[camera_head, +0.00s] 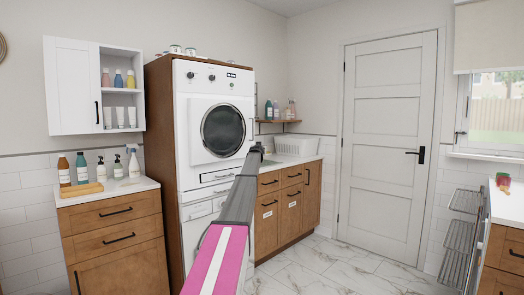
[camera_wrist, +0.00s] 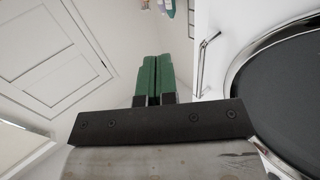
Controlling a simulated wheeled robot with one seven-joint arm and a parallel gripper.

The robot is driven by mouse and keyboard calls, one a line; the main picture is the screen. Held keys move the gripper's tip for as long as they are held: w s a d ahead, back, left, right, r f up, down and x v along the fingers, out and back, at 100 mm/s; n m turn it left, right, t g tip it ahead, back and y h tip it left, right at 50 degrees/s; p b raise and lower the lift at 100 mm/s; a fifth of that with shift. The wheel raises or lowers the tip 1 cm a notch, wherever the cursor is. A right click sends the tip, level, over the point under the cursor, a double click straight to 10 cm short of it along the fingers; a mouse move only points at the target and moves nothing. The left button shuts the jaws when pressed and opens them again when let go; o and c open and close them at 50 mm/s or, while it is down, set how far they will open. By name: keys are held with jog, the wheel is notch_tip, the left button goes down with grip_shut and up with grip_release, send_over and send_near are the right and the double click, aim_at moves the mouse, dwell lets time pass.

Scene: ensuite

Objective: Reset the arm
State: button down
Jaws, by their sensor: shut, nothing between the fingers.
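My arm (camera_head: 222,250), pink and white with a grey forearm, reaches up and away from the bottom middle of the head view. Its end is in front of the right side of the white stacked washer and dryer (camera_head: 188,140). My gripper (camera_wrist: 152,62) shows in the wrist view as two green fingers pressed side by side, shut and empty. The dryer's round dark door (camera_wrist: 290,95) fills the right of that view, close beside the gripper. In the head view the gripper itself is small and hard to make out.
A wooden counter unit (camera_head: 285,205) stands right of the machines, with a white basket (camera_head: 297,145) on top. A white door (camera_head: 387,140) is closed at the back. A cabinet with bottles (camera_head: 112,225) stands left, and a drying rack (camera_head: 458,237) right. The marble floor (camera_head: 345,270) is clear.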

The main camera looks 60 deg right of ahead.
jog(key=shift+s+a, duration=0.1)
jog(key=shift+s, duration=0.75)
